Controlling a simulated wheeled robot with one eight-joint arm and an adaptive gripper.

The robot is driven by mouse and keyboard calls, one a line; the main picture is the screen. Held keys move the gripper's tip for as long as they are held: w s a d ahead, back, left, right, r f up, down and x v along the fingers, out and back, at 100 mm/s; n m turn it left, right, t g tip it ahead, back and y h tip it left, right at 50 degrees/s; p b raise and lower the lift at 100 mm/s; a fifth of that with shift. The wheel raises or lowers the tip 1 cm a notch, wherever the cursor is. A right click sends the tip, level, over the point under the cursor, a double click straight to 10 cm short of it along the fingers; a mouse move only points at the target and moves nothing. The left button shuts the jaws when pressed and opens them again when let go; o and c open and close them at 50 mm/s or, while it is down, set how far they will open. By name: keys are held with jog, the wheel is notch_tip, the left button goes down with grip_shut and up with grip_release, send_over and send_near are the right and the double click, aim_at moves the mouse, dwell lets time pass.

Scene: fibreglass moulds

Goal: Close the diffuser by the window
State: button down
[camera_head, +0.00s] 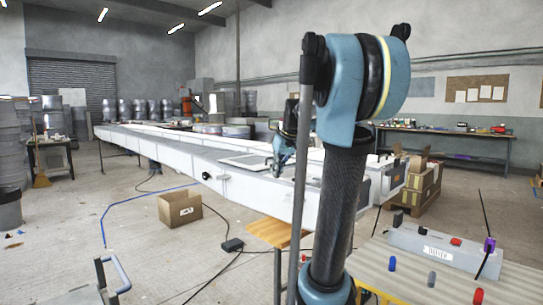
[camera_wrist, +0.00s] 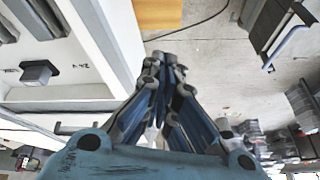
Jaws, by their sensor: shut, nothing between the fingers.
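I cannot pick out with certainty a diffuser or a window in either view. My gripper (camera_wrist: 160,58) is shut and empty in the wrist view, its fingertips together over open floor. Its blue and grey parts also show behind my arm in the head view, close to the long white mould (camera_head: 240,183). The white mould (camera_wrist: 100,90) fills the left of the wrist view, beside the fingers. It carries a dark square knob (camera_wrist: 38,72). Whether the gripper touches the mould cannot be told. My arm hides part of the mould in the head view.
A cardboard box (camera_head: 180,208) and cables lie on the floor left of the mould. A grey control box (camera_head: 425,248) with coloured knobs stands on a slatted table at lower right. A wooden board (camera_wrist: 157,13) shows beyond my fingers. Floor at left is mostly clear.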

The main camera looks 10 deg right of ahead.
jog(key=w+d+r+n+t, duration=0.1)
jog(key=w+r, duration=0.1)
jog(key=w, duration=1)
jog(key=w+d+r+n+t+y, duration=0.1)
jog(key=w+d+r, duration=0.1)
jog(key=w, duration=1)
jog(key=w+d+r+n+y, duration=0.1)
jog(key=w+r, duration=0.3)
jog(key=w, duration=0.9)
jog(key=shift+d+t, duration=0.4)
jog(key=shift+d, duration=0.05)
jog(key=x, duration=0.9)
jog(key=shift+a, duration=0.1)
jog(key=shift+s+d, duration=0.75)
jog(key=shift+s, duration=0.3)
jog(key=shift+s+d+f, duration=0.3)
jog(key=shift+s+d, duration=0.2)
jog(key=shift+s, duration=0.15)
